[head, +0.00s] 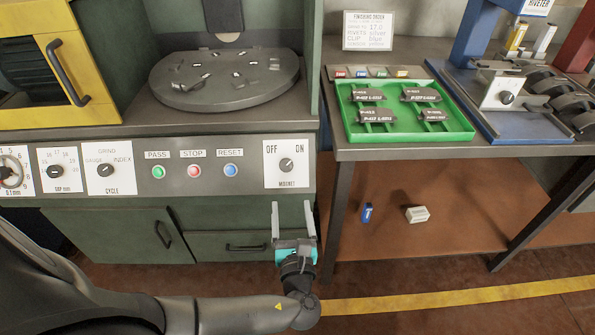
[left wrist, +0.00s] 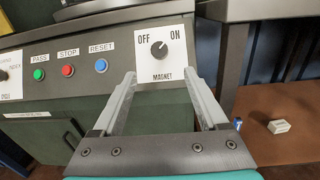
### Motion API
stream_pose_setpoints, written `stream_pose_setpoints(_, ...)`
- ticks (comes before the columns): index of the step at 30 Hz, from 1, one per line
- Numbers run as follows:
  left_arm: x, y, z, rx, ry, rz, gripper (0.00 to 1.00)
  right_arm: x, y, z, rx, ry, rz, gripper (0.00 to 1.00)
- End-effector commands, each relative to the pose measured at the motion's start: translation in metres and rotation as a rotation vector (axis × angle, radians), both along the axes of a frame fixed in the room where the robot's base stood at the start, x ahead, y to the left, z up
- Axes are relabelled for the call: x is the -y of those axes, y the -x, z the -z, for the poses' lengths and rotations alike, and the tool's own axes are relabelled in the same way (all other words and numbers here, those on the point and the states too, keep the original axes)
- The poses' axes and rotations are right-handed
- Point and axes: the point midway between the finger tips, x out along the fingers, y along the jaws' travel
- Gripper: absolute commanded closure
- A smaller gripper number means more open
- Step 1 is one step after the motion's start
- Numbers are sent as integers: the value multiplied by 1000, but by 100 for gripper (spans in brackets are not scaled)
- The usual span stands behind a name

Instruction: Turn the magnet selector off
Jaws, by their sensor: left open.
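The magnet selector (head: 287,164) is a small dark round knob on a white plate marked OFF at left and ON at right, at the right end of the green machine's front panel. It also shows in the left wrist view (left wrist: 158,49), where its pointer seems tilted up and right, toward ON. My left gripper (head: 292,207) is open and empty, in front of and below the selector in the head view. In the left wrist view its two fingers (left wrist: 159,80) spread below the plate on either side, apart from the knob. My right gripper is not in view.
PASS, STOP and RESET buttons (head: 194,171) and other dials sit left on the panel. A round table (head: 225,95) with small parts is above. A bench at right holds a green tray (head: 455,136) of brake pads. A white box (head: 417,214) lies on its lower shelf.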

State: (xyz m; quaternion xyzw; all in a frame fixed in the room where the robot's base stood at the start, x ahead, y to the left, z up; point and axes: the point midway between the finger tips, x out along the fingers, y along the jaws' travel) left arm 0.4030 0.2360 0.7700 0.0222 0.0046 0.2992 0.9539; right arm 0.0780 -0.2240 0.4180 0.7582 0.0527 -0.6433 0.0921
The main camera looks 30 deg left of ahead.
Motion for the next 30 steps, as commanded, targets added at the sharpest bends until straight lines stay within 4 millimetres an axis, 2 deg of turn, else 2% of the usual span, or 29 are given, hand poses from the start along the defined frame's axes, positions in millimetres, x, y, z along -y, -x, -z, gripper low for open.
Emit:
stream_pose_setpoints(7,-31,-43,2,2,0,-2,24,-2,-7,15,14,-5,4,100)
stream_pose_setpoints(12,-52,-74,2,3,2,-3,24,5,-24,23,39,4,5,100)
stream_pose_setpoints(15,-59,-84,2,0,4,-2,24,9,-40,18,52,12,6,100)
stream_pose_setpoints(24,-75,-107,2,-1,4,-2,24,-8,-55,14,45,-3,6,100)
stream_pose_setpoints(30,-79,-112,1,-2,5,-1,24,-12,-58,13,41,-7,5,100)
